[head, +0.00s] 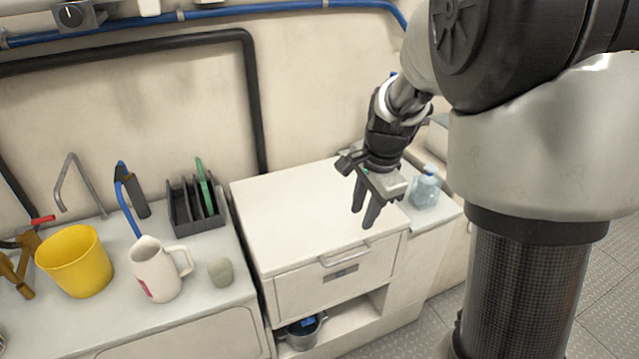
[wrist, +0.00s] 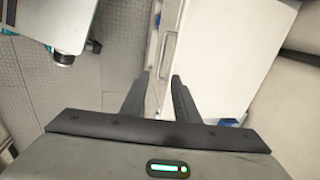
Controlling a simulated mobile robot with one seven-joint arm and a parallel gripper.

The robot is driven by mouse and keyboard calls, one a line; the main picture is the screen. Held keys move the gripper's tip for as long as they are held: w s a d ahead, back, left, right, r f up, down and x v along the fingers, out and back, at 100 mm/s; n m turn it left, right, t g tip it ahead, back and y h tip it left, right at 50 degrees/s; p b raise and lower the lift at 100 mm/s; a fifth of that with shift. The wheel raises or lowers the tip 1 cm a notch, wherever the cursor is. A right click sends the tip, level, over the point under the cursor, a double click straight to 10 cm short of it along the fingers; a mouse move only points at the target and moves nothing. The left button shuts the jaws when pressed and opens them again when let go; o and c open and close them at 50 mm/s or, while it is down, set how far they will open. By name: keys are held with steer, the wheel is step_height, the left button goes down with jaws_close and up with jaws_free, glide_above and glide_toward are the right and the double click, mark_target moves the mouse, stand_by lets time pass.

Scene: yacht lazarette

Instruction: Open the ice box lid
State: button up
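The ice box is a white cabinet with a flat white lid (head: 295,215), in the middle of the head view. The lid lies flat and looks closed. A pale bar handle (head: 345,254) runs along its front edge. In the wrist view the lid (wrist: 225,60) fills the upper right, with the handle (wrist: 168,52) just beyond my fingertips. My gripper (head: 363,216) hangs over the lid's front right part, fingers pointing down. The wrist view shows my gripper (wrist: 161,82) with its fingers apart and nothing between them. It does not appear to touch the handle.
A counter at left holds a yellow bucket (head: 76,262), a white jug (head: 153,270), a beige cup (head: 221,271) and a dark rack (head: 194,205). A clear blue bottle (head: 425,187) stands right of the ice box. A pot (head: 305,331) sits in the shelf below. The floor in front is clear.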

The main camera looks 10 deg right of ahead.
steer(key=f, duration=0.1)
steer(key=b, duration=0.5)
glide_toward(349, 258)
steer(key=x, duration=0.7)
steer(key=shift+w+f, duration=0.1)
steer(key=shift+w, duration=0.05)
jaws_close()
